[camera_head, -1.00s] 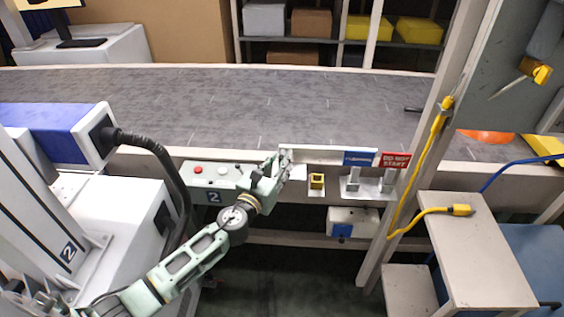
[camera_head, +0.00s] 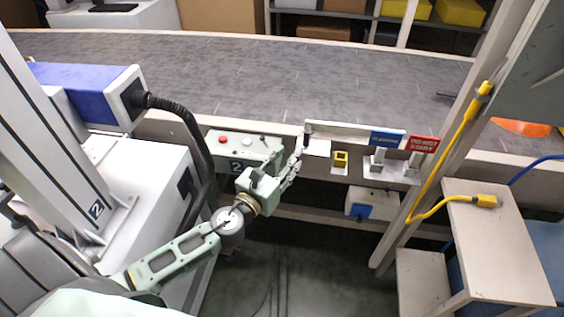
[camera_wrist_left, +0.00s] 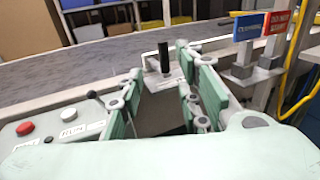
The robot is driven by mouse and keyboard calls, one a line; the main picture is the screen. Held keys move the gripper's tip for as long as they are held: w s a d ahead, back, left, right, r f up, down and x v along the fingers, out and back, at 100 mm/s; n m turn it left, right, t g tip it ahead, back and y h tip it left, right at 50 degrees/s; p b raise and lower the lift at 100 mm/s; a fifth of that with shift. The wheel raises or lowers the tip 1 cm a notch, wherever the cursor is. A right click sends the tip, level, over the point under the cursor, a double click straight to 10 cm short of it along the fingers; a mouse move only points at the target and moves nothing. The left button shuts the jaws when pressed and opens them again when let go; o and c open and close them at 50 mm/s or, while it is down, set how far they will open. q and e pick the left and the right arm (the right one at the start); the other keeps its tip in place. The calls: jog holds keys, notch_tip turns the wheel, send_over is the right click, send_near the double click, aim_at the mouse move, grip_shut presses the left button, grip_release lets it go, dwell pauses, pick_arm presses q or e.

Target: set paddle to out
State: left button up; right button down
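A black upright handle (camera_wrist_left: 163,57) stands on a white plate (camera_wrist_left: 165,80) at the conveyor's near edge. In the head view the handle (camera_head: 307,134) is at the left end of a long white bar (camera_head: 345,130). I cannot tell for sure which part is the paddle. My left gripper (camera_head: 298,155) is just below and in front of the handle. In the left wrist view the gripper (camera_wrist_left: 165,80) has its fingers apart and empty, with the handle beyond them, between the tips in the picture. My right gripper is not in view.
A control box (camera_head: 240,147) with a red button and a small lever is left of the gripper. Right are a yellow block (camera_head: 340,159), metal posts with blue and red signs (camera_head: 422,144), and a slanted frame post. The grey belt (camera_head: 300,85) near the handle is clear.

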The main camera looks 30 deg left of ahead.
pick_arm(q)
jog(key=shift+s+a, duration=0.1)
jog(key=shift+s, duration=0.95)
jog(key=shift+f, duration=0.1)
jog(key=s+a+f+n+g+y, duration=0.1)
jog(key=s+a+f+n+g, duration=0.3)
jog(key=f, duration=0.6)
jog(key=a+f+n+g+y, duration=0.1)
jog(key=f+n+y, duration=0.1)
jog(key=f+n, duration=0.65)
jog(key=s+a+f+n+g, duration=0.1)
jog(key=s+f+n+g, duration=0.15)
jog(key=s+f, duration=0.45)
jog(key=s+f+n+g, duration=0.2)
jog(key=s+f+n, duration=0.15)
jog(key=f, duration=0.75)
jog(key=s+d+f+n+g, duration=0.2)
jog(key=s+f+n, duration=0.3)
jog(key=s, duration=0.5)
jog(key=s+d+f+n+g+h, duration=0.1)
jog(key=s+d+f+n+g, duration=0.2)
jog(key=s, duration=0.8)
jog(key=s+d+f+n+g, duration=0.2)
jog(key=s+d+f+n, duration=0.1)
jog(key=s+f+n, duration=0.5)
jog(key=s+f, duration=0.1)
jog(key=s, duration=0.1)
jog(key=shift+s+f, duration=0.3)
jog(key=shift+s, duration=0.1)
jog(key=shift+g, duration=0.25)
